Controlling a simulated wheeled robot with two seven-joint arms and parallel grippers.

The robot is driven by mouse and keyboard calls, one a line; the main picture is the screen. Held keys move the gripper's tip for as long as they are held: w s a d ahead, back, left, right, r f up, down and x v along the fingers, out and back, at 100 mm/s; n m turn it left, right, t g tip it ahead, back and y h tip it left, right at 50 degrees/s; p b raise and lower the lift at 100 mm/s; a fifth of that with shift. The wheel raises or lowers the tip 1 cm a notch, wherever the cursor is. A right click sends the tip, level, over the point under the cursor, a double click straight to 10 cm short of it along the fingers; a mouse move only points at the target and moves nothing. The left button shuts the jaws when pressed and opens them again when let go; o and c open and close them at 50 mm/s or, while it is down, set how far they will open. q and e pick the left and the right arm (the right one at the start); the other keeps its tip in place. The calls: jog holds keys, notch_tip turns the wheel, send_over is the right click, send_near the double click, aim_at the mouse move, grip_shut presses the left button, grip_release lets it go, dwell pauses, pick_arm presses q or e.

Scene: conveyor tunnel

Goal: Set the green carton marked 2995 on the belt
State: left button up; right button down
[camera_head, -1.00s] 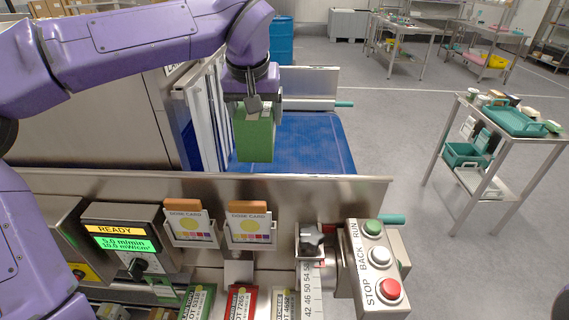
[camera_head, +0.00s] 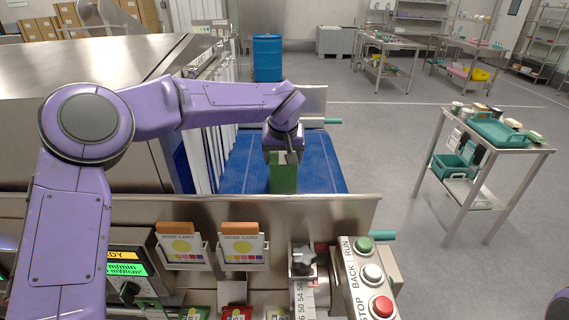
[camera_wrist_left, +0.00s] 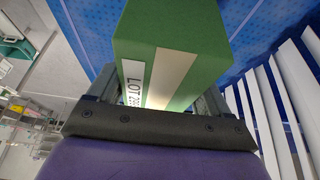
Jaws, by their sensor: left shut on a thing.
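My left gripper (camera_head: 284,153) is shut on a green carton (camera_head: 284,178) and holds it upright over the blue belt (camera_head: 326,168). In the left wrist view the carton (camera_wrist_left: 178,38) sits between the fingers, with a pale stripe and a white label reading LOT. The end of its number is hard to read. The steel side rail hides the carton's foot in the head view, so I cannot tell whether it touches the belt. My right gripper is out of view.
The steel side rail (camera_head: 330,210) runs in front of the belt. White strip curtains (camera_head: 198,158) hang at the tunnel mouth on the left. A button box (camera_head: 372,273) stands at the front right. The belt right of the carton is clear.

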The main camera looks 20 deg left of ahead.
pick_arm(q)
jog(key=f, duration=0.3)
jog(key=shift+w+d+f, duration=0.15)
jog(key=shift+w+f, duration=0.25)
jog(key=shift+s, duration=0.1)
jog(key=o, duration=1.4)
jog(key=shift+f, duration=0.1)
jog(key=b+v, duration=0.1)
jog(key=v, duration=1.1)
